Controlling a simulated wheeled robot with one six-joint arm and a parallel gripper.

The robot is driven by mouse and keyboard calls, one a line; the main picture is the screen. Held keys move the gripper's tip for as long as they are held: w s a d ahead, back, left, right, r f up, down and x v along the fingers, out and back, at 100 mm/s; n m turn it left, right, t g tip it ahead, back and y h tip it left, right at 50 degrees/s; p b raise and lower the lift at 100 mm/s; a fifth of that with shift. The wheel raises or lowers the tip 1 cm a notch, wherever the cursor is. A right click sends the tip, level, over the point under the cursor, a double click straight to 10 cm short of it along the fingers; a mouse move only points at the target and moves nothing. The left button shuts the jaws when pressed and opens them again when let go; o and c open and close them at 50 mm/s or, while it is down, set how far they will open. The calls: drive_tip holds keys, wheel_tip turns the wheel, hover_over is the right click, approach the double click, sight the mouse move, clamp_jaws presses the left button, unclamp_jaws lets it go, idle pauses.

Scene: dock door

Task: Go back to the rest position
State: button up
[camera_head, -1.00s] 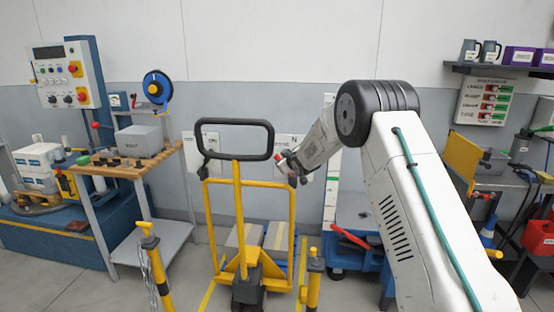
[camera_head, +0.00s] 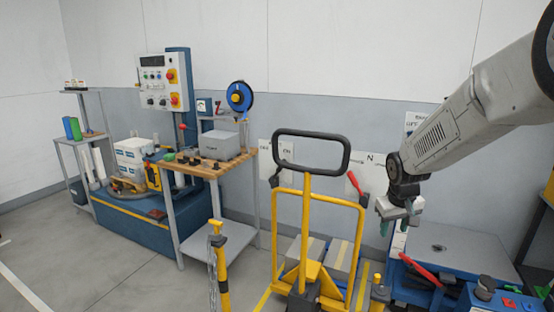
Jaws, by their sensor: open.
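My gripper (camera_head: 393,228) hangs at the end of my arm on the right side of the head view, pointing down. Its two greenish fingertips are apart, and I see nothing between them. It is to the right of the yellow pallet truck's black handle (camera_head: 312,132), in front of the grey wall. The blue cart with a grey top (camera_head: 455,254) lies below and to the right of it. The wrist hides part of a white wall sign.
The yellow pallet truck (camera_head: 307,235) stands in the middle with boxes behind it. A yellow post (camera_head: 219,265) stands in front. A wooden-topped workbench (camera_head: 206,171) and a control panel (camera_head: 165,82) are to the left. Open floor (camera_head: 130,285) lies at the front left.

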drive_tip(key=s+a+r, duration=0.2)
drive_tip(key=s+r, duration=0.2)
drive_tip(key=s, duration=0.8)
drive_tip(key=s+a+r+m+y, duration=0.1)
drive_tip(key=s+r, duration=0.3)
drive_tip(key=s, duration=0.9)
drive_tip(key=s+a+r+g, duration=0.1)
drive_tip(key=s+r, duration=0.3)
drive_tip(key=s, duration=0.8)
drive_tip(key=shift+s+a, duration=0.25)
drive_tip(key=shift+a, duration=0.65)
